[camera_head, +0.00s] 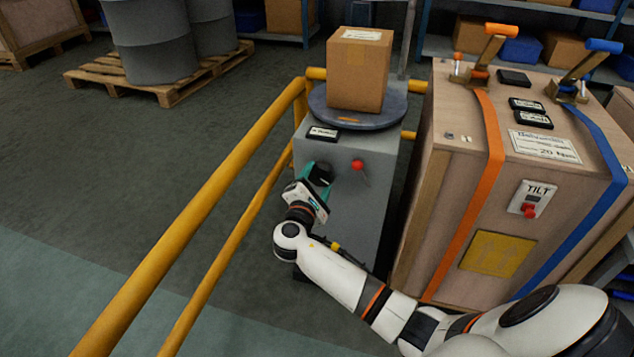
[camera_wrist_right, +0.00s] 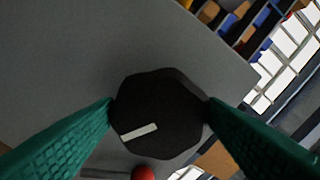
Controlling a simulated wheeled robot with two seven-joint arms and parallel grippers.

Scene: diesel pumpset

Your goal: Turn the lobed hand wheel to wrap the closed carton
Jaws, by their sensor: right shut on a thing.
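The closed carton (camera_head: 359,70) stands upright on the round turntable (camera_head: 393,114) on top of a grey machine cabinet (camera_head: 361,195). The black lobed hand wheel (camera_head: 321,175) is on the cabinet's front face. In the right wrist view the hand wheel (camera_wrist_right: 160,112) fills the middle, with a white bar mark at its lower left. My right gripper (camera_head: 316,184) has green fingers, and in the right wrist view the gripper (camera_wrist_right: 160,108) is shut on the wheel, one finger on each side. My left gripper is not in view.
A red knob (camera_head: 358,165) sits just right of the wheel. A yellow guard rail (camera_head: 205,200) runs along the left. A large wooden crate (camera_head: 470,180) with orange and blue straps stands close on the right. Grey drums (camera_head: 150,42) stand on a pallet at the back left.

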